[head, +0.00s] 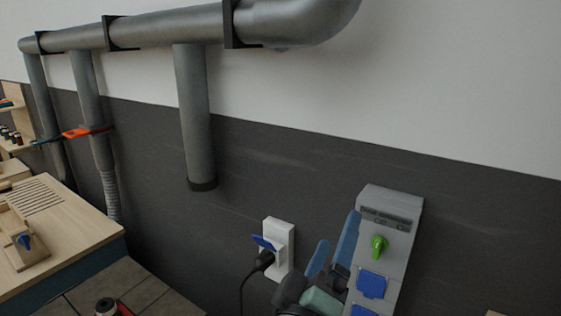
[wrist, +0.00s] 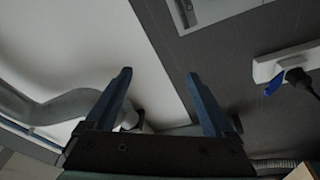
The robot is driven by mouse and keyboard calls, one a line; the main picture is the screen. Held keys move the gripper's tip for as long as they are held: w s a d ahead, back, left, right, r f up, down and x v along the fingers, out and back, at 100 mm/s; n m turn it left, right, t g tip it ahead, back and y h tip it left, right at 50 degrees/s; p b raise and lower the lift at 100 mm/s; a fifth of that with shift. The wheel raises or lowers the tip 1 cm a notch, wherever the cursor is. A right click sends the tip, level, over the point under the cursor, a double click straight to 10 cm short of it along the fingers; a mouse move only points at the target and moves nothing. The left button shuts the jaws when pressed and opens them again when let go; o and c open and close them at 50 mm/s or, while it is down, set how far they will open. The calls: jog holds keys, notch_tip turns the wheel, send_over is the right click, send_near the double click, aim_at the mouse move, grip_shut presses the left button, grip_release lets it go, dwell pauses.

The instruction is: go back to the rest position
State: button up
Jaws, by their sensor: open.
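My gripper (head: 339,232) is at the lower middle of the head view, in front of the dark lower wall. Its two blue fingers point up and are apart, with nothing between them. In the wrist view my gripper (wrist: 160,74) is open and empty, with wall behind the gap. The gripper is between a white socket (head: 287,239) on its left and a grey panel box (head: 402,225) on its right. One finger overlaps the box's edge in the head view; I cannot tell whether they touch.
A black plug (head: 264,260) with a hanging cable sits in the socket. The box has a green knob (head: 379,247) and blue covers (head: 371,284). Grey pipes (head: 195,115) run along the wall. A wooden workbench (head: 75,235) stands at left. The wall above the box is clear.

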jog(key=s+a+r+m+t+y, duration=0.2)
jog(key=s+r+t, duration=0.1)
jog(key=r, duration=0.6)
jog(key=s+a+r+m+t+y, duration=0.2)
jog(key=s+r, duration=0.3)
jog(key=r, duration=0.5)
jog(key=s+a+r+m+t+y, duration=0.3)
jog(key=s+a+r+t+y, duration=0.1)
jog(key=r, duration=0.5)
jog(key=shift+a+r+t, duration=0.15)
jog(key=shift+r+t, duration=0.15)
